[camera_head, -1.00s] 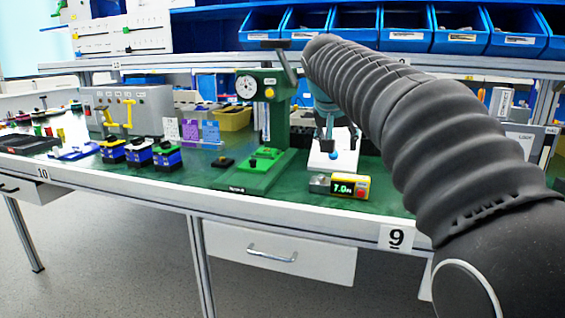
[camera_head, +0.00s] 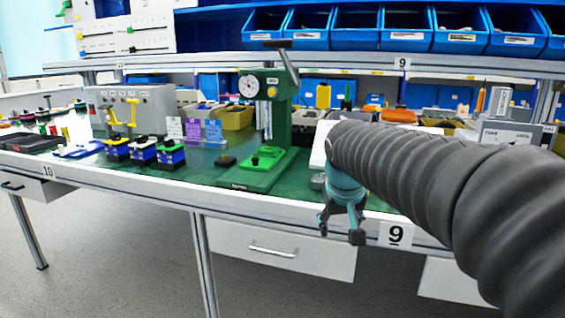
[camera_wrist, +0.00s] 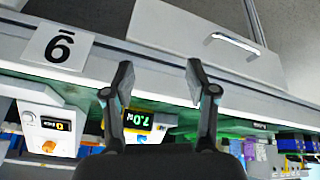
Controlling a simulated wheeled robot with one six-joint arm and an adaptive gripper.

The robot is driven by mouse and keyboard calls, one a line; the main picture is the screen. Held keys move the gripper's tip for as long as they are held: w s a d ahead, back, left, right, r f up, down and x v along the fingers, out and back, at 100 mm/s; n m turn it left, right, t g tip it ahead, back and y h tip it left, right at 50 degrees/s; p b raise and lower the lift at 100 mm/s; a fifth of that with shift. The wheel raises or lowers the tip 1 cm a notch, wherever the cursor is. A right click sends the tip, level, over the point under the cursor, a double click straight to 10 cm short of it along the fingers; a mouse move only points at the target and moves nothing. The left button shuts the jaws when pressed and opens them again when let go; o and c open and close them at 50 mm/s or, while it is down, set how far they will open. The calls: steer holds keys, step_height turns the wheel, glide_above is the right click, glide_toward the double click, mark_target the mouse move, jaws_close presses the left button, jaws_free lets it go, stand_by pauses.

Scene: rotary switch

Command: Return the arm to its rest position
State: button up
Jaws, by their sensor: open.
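My gripper (camera_head: 341,222) hangs at the front edge of the workbench (camera_head: 205,200) in the head view, beside the label 9 and in front of the drawer. In the wrist view my gripper (camera_wrist: 158,82) has its two dark fingers spread apart with nothing between them. My dark ribbed arm reaches in from the right and hides part of the bench. A white device with a knob (camera_wrist: 48,125) and a small yellow device with a lit display (camera_wrist: 140,121) show upside down in the wrist view.
A green press (camera_head: 268,120) with a dial stands on the bench left of my gripper. Blue bins (camera_head: 405,28) line the shelf behind. The floor in front is clear.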

steer(key=s+d+f, duration=0.1)
steer(key=s+f, duration=0.2)
steer(key=s, duration=0.4)
steer(key=s+d+f, duration=0.1)
steer(key=s+f, duration=0.2)
steer(key=s, duration=0.5)
steer(key=s+d+f+m+y, duration=0.1)
steer(key=s+f, duration=0.2)
steer(key=s, duration=0.5)
steer(key=shift+d+f, duration=0.4)
stand_by(1.5)
